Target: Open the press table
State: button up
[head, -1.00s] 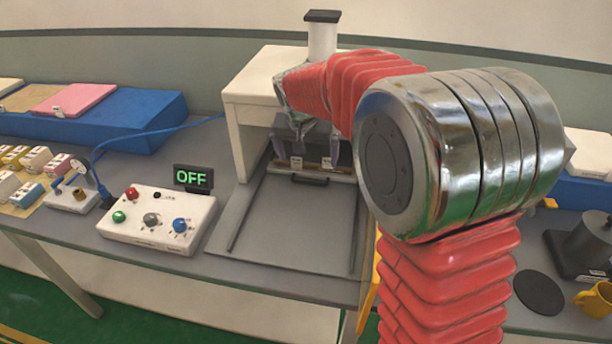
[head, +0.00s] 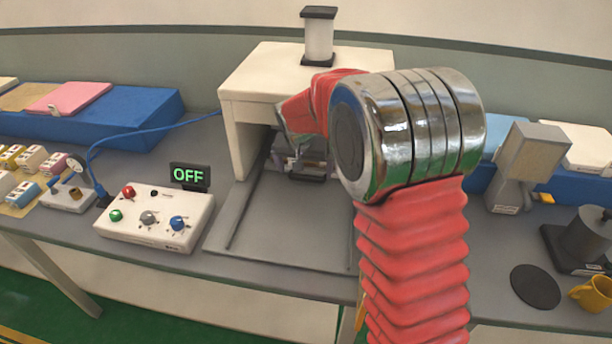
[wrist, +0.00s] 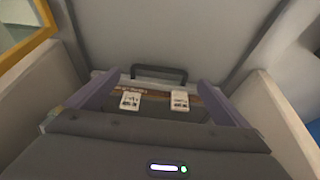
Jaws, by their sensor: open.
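The press (head: 285,75) is a white housing with a cylinder on top, standing on the grey bench. The press table (wrist: 158,87) sits inside its opening at the back end of two rails. It carries two small white labelled blocks (wrist: 130,101) and a dark handle (wrist: 158,72) on its front edge; the handle also shows in the head view (head: 307,178). My gripper (wrist: 155,84) is open inside the press opening, with one purple finger on each side of the blocks. I cannot tell if the fingers touch the table. My arm hides part of the opening in the head view.
The grey plate (head: 290,230) between the rails in front of the press is clear. A control box (head: 155,215) with coloured knobs and a green OFF sign (head: 188,175) stands left. A grey device (head: 525,165), black disc (head: 535,287) and yellow mug (head: 590,295) stand right.

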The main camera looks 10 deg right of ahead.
aim_at(307, 180)
jog(key=shift+x, duration=2.35)
jog(key=shift+r, duration=0.1)
jog(key=shift+c, duration=0.5)
jog(key=c, duration=1.1)
jog(key=shift+s, duration=0.15)
